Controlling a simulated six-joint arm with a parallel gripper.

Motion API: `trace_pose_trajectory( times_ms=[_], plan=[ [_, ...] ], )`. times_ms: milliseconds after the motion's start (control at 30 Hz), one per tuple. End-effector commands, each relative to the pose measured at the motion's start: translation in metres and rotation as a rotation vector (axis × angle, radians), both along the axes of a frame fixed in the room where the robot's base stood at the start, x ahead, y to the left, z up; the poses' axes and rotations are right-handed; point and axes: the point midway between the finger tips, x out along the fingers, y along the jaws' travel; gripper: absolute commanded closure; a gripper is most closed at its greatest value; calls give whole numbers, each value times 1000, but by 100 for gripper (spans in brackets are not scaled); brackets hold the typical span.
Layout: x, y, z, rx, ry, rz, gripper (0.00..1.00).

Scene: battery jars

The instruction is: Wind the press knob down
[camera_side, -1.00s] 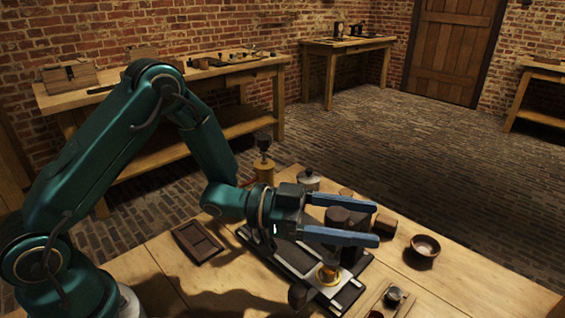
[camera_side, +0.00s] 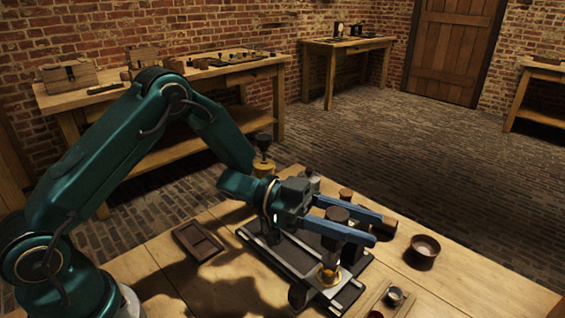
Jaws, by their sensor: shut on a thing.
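The press knob (camera_side: 337,213) is a dark round cap on top of the press. My gripper (camera_side: 362,226) has its long blue fingers on either side of the press top just below the cap, shut on it. The jar sits on a light plate on the dark press base (camera_side: 290,262). The fingers partly hide the press top.
A brown bowl (camera_side: 424,251) stands to the right. A shallow wooden tray (camera_side: 197,241) lies to the left. A small tray with a dark cup (camera_side: 394,295) is at the front right. A burner-like stand (camera_side: 264,160) is behind. The front left table is mostly clear.

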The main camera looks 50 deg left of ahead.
Motion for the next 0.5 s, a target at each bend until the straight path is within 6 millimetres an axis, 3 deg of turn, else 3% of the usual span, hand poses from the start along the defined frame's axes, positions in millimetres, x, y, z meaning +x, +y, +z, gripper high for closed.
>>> trace_pose_trajectory(
  times_ms=[200, 500],
  plan=[
    [-3, -2, 2, -5, -6, -133, 100],
    [-5, -2, 2, -3, -2, -173, 100]
  ],
)
